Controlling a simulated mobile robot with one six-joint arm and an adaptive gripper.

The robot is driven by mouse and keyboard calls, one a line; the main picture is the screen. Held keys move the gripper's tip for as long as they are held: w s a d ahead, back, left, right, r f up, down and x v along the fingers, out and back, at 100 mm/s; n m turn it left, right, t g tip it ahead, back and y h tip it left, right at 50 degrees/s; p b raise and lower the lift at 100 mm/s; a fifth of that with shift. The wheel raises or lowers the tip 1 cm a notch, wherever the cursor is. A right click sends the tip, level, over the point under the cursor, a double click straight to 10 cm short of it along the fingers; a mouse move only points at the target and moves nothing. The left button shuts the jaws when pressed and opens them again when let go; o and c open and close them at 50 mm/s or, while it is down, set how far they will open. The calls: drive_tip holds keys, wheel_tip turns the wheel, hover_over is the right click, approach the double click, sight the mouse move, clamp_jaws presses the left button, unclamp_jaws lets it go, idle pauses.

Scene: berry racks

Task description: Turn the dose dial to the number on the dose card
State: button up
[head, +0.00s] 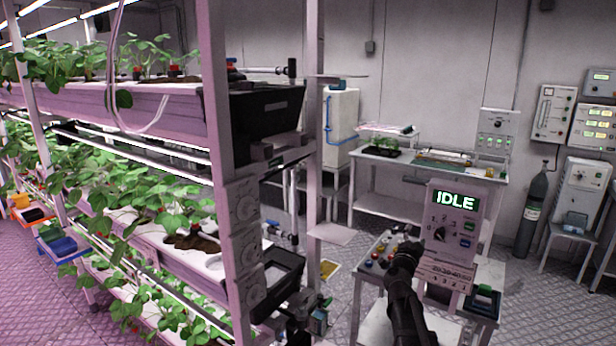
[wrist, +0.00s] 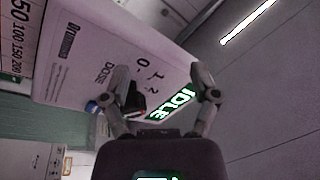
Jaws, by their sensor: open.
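The grey dosing box (head: 470,215) stands on the small table in the head view, with a green IDLE display (head: 456,200). Its dose dial (head: 440,231) is a dark knob ringed by small numbers; its setting is too small to read. A printed strip (head: 445,275) with two rows of numbers is below; in the wrist view (wrist: 18,40) it reads 50, 100, 150, 200. I cannot tell whether it is the dose card. My gripper (head: 412,248) is open just in front of the dial. In the wrist view the open fingers (wrist: 160,80) straddle a dark knob (wrist: 139,104), nearer the left finger.
Colored buttons (head: 380,250) are on the table left of the box. A plant rack (head: 235,200) fills the left. A gas cylinder (head: 533,215) and a back bench (head: 430,175) stand behind.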

drive_tip(key=s+a+f+n+g+y, duration=0.3)
drive_tip(key=a+f+n+y, duration=0.35)
drive_tip(key=a, duration=0.25)
drive_tip(key=s+a+f+n+g+y, duration=0.2)
drive_tip(key=s+a+f+n+y, duration=0.2)
drive_tip(key=a+f+n+y, duration=0.3)
drive_tip(key=s+f+n+g+h, duration=0.1)
drive_tip(key=s+f+g, duration=0.3)
drive_tip(key=s, duration=0.6)
drive_tip(key=s+f+n+g+h, duration=0.1)
drive_tip(key=s+f+g+h, duration=0.1)
drive_tip(key=s+g, duration=0.6)
drive_tip(key=s+f+p, duration=0.1)
drive_tip(key=s, duration=0.2)
drive_tip(key=shift+d+f, duration=0.4)
